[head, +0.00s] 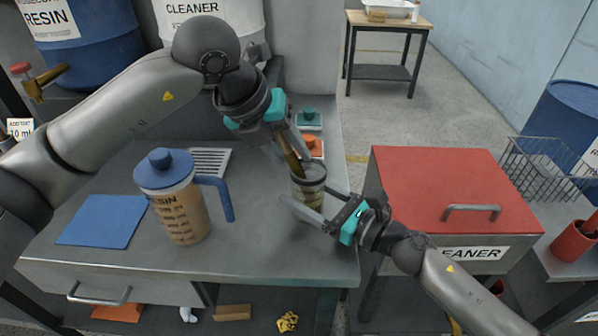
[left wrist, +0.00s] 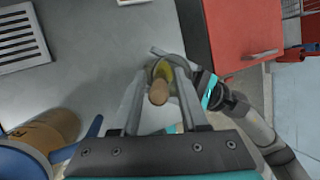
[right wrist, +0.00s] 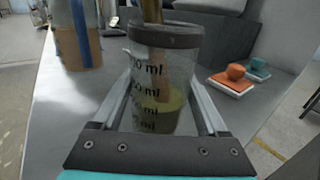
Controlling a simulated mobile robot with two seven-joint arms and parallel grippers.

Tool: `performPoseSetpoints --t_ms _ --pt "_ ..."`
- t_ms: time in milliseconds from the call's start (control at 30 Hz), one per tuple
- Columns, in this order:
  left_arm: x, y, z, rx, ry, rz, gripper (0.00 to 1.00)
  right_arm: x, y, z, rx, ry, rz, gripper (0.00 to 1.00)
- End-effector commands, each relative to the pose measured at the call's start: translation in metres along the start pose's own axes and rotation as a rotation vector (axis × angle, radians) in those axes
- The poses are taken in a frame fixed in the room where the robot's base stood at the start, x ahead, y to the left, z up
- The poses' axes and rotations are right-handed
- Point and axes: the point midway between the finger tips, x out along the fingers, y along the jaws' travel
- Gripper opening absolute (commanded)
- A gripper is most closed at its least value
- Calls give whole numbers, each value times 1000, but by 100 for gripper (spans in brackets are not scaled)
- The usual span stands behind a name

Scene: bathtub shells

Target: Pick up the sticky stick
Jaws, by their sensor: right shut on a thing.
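The sticky stick (head: 292,160) is a brown wooden stick standing tilted in a clear measuring cup (head: 309,186). In the left wrist view its rounded end (left wrist: 158,92) points at the camera. My left gripper (head: 297,155) is above the cup, open, with its fingers on either side of the stick and gaps showing. My right gripper (head: 305,209) is shut on the cup from the right. In the right wrist view the cup (right wrist: 162,75) stands upright between the fingers, with yellowish-green liquid low inside. The stick's lower part is blurred by the cup wall.
A resin jug (head: 180,205) with a blue lid stands left of the cup on the grey bench, beside a blue mat (head: 103,221). Orange (head: 314,146) and teal (head: 309,119) lidded pieces lie behind. A red-topped cabinet (head: 450,185) stands to the right.

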Motion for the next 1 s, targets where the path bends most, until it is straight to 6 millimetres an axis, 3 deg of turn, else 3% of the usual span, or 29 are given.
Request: performPoseSetpoints --t_ms 33,367,1000 --pt "0 0 0 0 0 0 37 0 0 0 -1 0 0 14" --pt "-1 0 0 0 -1 0 0 0 0 0 -1 0 0 14" --pt "-6 -2 4 0 -4 -1 0 0 0 0 0 0 0 14"
